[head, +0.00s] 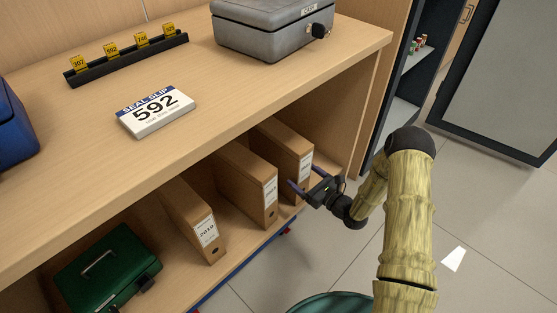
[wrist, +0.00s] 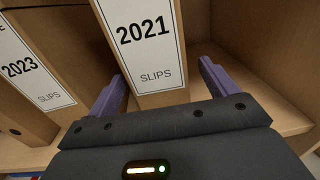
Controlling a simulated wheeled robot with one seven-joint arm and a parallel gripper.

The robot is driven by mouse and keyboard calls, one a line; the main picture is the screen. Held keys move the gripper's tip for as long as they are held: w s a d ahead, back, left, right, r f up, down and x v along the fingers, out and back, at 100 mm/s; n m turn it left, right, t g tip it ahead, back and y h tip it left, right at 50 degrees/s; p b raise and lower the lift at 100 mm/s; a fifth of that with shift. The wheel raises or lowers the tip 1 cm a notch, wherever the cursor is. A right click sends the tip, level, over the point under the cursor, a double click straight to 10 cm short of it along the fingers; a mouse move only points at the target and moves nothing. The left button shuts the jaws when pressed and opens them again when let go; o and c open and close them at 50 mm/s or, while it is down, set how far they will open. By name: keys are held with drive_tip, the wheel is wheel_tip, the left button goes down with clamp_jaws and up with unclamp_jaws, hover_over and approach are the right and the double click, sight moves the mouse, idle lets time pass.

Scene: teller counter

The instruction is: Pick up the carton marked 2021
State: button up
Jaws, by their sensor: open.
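The carton marked 2021 (wrist: 150,50) is a tall brown box file with a white label reading 2021 SLIPS. In the head view it is the rightmost carton (head: 285,142) on the lower shelf, standing upright. My gripper (head: 304,178) is open at the low front of it. In the wrist view my gripper (wrist: 162,82) has one purple finger on each side of the carton's lower front. The left finger is in the gap towards the carton marked 2023 (wrist: 22,75). I cannot tell whether either finger touches the carton.
The 2023 carton (head: 250,180) stands close on the left; the 2019 carton (head: 190,215) and a green cash box (head: 105,265) are further left. The counter top (head: 215,110) overhangs the shelf. It bears a 592 seal slip block (head: 155,112) and a grey cash box (head: 262,30).

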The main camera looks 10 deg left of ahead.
sight(278, 159)
drive_tip(key=b+x, duration=0.3)
drive_tip(key=x, duration=0.2)
drive_tip(key=shift+a+r+b, duration=0.15)
drive_tip(key=shift+r+b, duration=0.05)
drive_tip(key=shift+b, duration=0.15)
idle(0.3)
drive_tip(key=c, duration=1.4)
drive_tip(key=shift+r, duration=0.1)
drive_tip(key=c, duration=0.3)
